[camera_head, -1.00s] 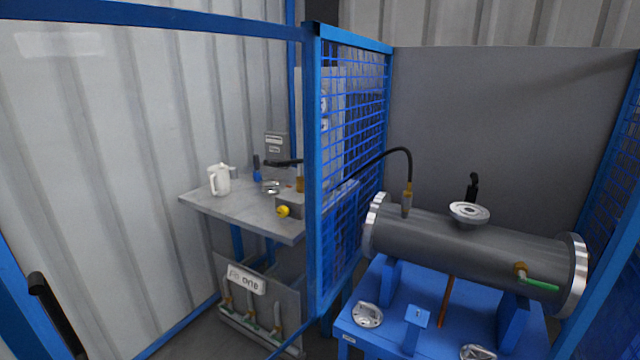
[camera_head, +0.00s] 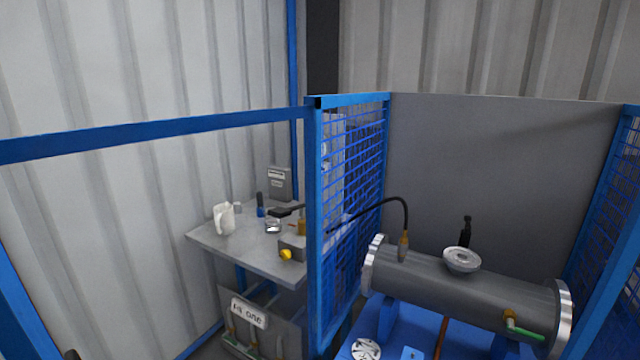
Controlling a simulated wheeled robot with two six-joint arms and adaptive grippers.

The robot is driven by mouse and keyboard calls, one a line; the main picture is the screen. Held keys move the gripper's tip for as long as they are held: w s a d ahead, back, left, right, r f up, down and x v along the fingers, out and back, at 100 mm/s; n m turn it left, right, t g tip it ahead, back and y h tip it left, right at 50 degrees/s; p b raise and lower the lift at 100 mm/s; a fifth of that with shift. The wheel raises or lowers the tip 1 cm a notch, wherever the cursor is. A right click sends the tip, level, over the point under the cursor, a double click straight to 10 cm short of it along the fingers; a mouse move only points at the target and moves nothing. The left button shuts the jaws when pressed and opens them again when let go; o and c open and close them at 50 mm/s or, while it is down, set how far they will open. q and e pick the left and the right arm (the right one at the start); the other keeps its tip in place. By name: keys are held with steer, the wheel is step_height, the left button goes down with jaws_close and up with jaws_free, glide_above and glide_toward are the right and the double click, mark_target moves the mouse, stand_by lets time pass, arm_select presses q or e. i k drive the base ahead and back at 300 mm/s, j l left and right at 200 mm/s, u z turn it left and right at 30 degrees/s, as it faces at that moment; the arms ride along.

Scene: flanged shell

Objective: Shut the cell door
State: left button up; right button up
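A blue frame (camera_head: 150,134) fills the left of the head view. Its top bar runs from the left edge to a blue corner post (camera_head: 314,230), and a slanted upright (camera_head: 14,310) stands at the far left. The tip of a black handle (camera_head: 72,354) shows at the bottom left edge, mostly cut off. I take this frame to be the cell door or its opening; whether it holds a clear panel, and how far it stands open, I cannot tell. Neither of my grippers is in view.
A blue mesh panel (camera_head: 352,190) runs back from the post. Beyond the frame, a grey bench (camera_head: 205,242) holds a white jug (camera_head: 224,219) and small tools. At right, a flanged grey shell (camera_head: 440,289) lies on a blue stand (camera_head: 400,334) before a grey wall (camera_head: 490,160).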

mark_target(15, 343)
steer(key=k, duration=0.75)
steer(key=k+z, duration=0.15)
steer(key=z, duration=0.2)
steer(key=k+l+z, duration=0.1)
steer(key=z, duration=0.2)
steer(key=k+l+z, duration=0.1)
steer(key=k+z, duration=0.25)
steer(key=j+z, duration=0.35)
steer(key=i+j+z, duration=0.1)
steer(key=z, duration=0.2)
steer(key=j+z, duration=0.35)
steer(key=k+j, duration=0.1)
steer(key=j, duration=0.4)
steer(key=k+j, duration=0.1)
steer(key=j, duration=0.4)
steer(key=k+j, duration=0.1)
steer(key=j, duration=0.45)
steer(key=k+j, duration=0.1)
steer(key=j, duration=0.4)
steer(key=k+j, duration=0.15)
steer(key=j, duration=0.35)
steer(key=k+j, duration=0.1)
steer(key=j, duration=0.4)
steer(key=k+j, duration=0.1)
steer(key=j, duration=0.4)
steer(key=k+j, duration=0.1)
steer(key=j, duration=0.4)
